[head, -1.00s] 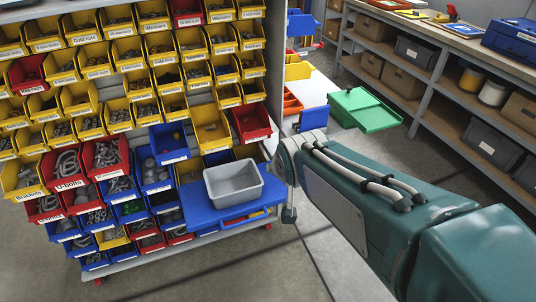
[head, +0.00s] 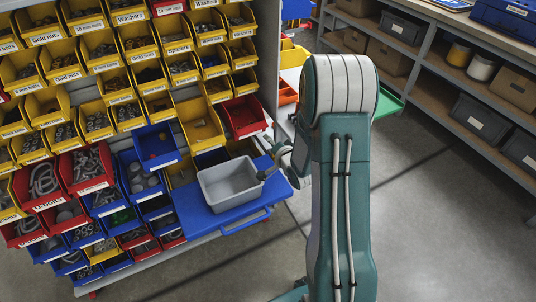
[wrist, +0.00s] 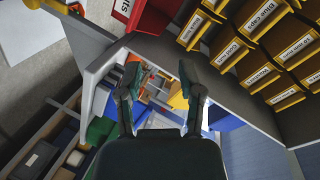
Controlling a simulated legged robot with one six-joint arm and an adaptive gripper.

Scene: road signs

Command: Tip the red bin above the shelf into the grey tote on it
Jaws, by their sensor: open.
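The red bin (head: 243,117) sits in the bin rack at its right end, above the blue shelf (head: 225,215). It looks upright, and its contents are not clear. The empty-looking grey tote (head: 229,186) stands on the blue shelf. My gripper (head: 270,165) is close to the tote's right rim, below and right of the red bin, partly hidden by my arm. In the wrist view my gripper (wrist: 160,70) has its fingers apart with nothing between them. A red bin (wrist: 130,10) shows at the top edge there; I cannot tell if it is the same one.
Yellow bins (head: 197,122) and blue bins (head: 155,146) fill the rack left of the red bin. A grey shelving unit (head: 425,60) with boxes stands at right. A green tray (head: 388,105) is partly behind my arm. The floor (head: 430,220) at right is clear.

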